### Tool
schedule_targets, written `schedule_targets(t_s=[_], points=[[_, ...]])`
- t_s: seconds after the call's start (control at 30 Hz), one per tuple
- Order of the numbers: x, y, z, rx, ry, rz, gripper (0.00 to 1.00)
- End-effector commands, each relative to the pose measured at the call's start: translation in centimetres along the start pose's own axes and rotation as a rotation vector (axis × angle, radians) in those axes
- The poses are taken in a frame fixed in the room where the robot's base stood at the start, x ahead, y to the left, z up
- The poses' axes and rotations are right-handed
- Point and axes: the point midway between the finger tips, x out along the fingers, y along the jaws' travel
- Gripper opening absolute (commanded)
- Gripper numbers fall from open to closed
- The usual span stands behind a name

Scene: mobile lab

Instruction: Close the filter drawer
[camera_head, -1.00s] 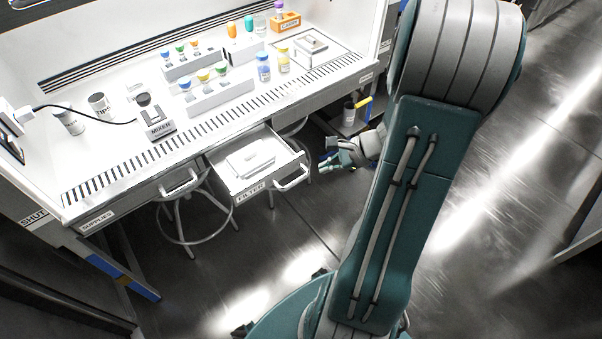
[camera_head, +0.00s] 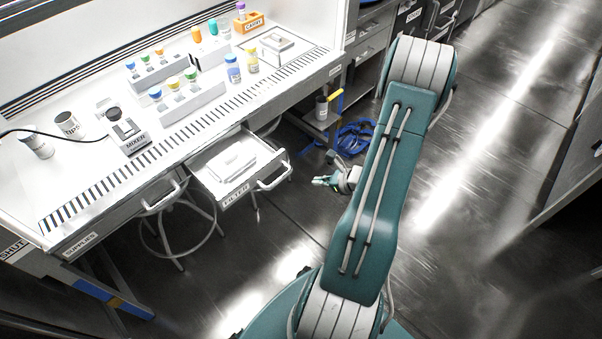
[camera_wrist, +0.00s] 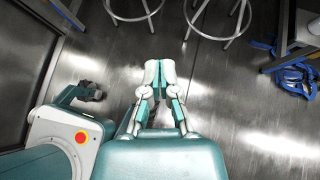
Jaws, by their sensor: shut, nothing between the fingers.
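The filter drawer (camera_head: 222,188) is pulled out from under the white bench in the head view. It bears a FILTER label and a bar handle (camera_head: 275,177) on its front. A flat white item (camera_head: 233,161) lies inside it. My gripper (camera_head: 318,181) is to the right of the drawer front, apart from the handle, low over the floor. In the wrist view my gripper (camera_wrist: 160,66) is shut with its fingertips together and nothing between them. The drawer does not show in the wrist view.
The supplies drawer (camera_head: 80,246) is at the bench's left. Round stools (camera_head: 180,235) stand under the bench; their legs also show in the wrist view (camera_wrist: 205,25). A blue coiled hose (camera_head: 355,138) lies on the floor behind my gripper. The floor at right is clear.

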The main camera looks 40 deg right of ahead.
Motion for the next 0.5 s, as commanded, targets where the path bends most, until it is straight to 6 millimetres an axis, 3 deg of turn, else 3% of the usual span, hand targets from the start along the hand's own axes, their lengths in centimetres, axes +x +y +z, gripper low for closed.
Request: schedule_targets(t_s=[0.17,0.3,0.5], points=[[3.3,0.1,0.4,-0.004,0.0,0.005,0.0],[4.3,-0.1,2.2,-0.003,-0.002,0.003,0.0],[5.0,-0.1,3.2,0.0,-0.001,0.002,0.0]])
